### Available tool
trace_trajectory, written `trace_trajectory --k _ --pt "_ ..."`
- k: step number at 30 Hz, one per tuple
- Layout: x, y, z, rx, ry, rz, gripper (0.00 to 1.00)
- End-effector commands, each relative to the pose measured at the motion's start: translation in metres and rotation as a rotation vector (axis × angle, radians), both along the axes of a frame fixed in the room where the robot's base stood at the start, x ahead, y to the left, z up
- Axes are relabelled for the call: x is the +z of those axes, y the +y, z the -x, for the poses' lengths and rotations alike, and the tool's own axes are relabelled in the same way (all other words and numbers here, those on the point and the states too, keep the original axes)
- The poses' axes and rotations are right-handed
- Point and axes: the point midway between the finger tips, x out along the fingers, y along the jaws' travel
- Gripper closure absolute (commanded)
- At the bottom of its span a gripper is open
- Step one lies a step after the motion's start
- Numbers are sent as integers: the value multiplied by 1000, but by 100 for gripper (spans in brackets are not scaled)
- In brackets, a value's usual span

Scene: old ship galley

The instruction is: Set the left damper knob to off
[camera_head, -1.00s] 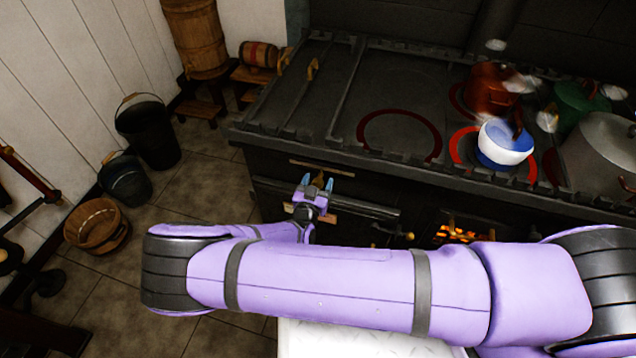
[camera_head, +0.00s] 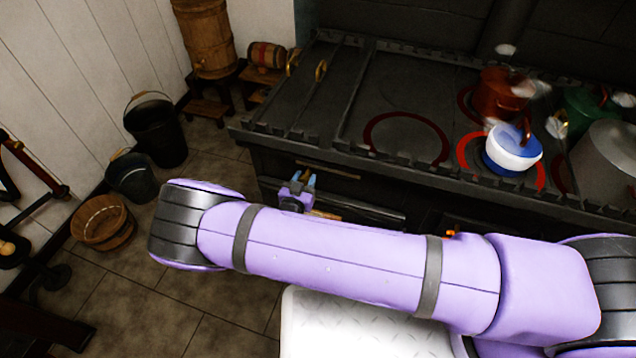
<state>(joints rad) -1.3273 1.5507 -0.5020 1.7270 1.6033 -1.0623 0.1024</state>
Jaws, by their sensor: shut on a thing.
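The black stove (camera_head: 352,80) stands across the back, with a dark front below its notched top edge. My gripper (camera_head: 304,180), purple with blue-grey fingertips, is at the left part of the stove front, just under the top edge. It is shut on the left damper knob. The fingers hide the knob, so its pointer and setting cannot be read. My purple arm crosses the foreground and covers much of the lower stove front.
A blue and white pot (camera_head: 513,150), a copper pot (camera_head: 500,92), a green pot (camera_head: 590,105) and a grey pot (camera_head: 607,160) stand on the stovetop's right. Black buckets (camera_head: 156,130) and a wooden tub (camera_head: 103,222) stand on the left floor.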

Motion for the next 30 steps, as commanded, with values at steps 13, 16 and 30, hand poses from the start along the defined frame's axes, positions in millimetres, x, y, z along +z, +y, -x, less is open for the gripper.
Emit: trace_trajectory --k 13,16,30 --pt "0 7 -1 5 2 -2 39" --pt "0 6 -1 3 1 0 37" --pt "0 16 27 2 2 -2 37"
